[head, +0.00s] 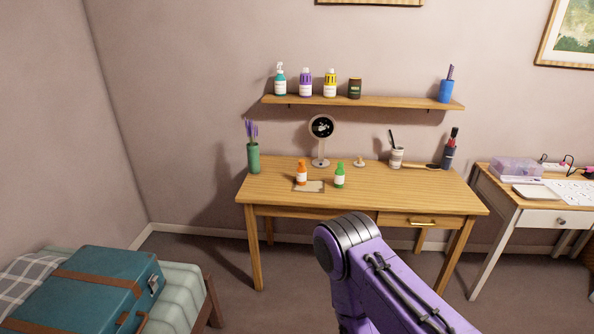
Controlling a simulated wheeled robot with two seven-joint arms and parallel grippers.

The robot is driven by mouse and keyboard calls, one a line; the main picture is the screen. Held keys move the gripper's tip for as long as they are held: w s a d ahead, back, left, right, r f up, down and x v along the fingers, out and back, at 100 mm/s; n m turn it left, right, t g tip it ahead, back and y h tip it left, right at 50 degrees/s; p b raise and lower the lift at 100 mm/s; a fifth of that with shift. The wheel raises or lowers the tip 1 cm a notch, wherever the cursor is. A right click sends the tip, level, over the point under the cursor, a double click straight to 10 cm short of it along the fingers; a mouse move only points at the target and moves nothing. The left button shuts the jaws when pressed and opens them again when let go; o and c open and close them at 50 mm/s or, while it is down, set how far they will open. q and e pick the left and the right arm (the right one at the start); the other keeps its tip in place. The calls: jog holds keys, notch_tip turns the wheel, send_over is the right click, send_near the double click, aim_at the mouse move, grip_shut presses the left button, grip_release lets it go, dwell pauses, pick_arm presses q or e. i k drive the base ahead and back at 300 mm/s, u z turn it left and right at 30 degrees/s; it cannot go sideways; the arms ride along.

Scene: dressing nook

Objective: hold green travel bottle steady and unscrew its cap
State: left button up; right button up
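The green travel bottle (340,179) stands upright on the wooden desk (400,195). Its green cap (340,165) is on top, and a white label wraps its middle. It is just to the right of an orange bottle (302,174). Neither of my grippers is in view. A purple link of one of my arms fills the lower middle and right of the head view, in front of the desk, and nothing touches the bottle.
A green vase (253,158), a round mirror (321,127), a cream cup (397,158) and a dark brush holder (449,158) stand along the desk's back. A shelf (390,103) hangs above. A teal suitcase (85,290) lies at lower left. The desk's front is clear.

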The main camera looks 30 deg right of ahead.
aim_at(339, 173)
jog(key=i, duration=1.05)
jog(key=z, duration=0.95)
jog(key=i, duration=0.8)
jog(key=z, duration=0.75)
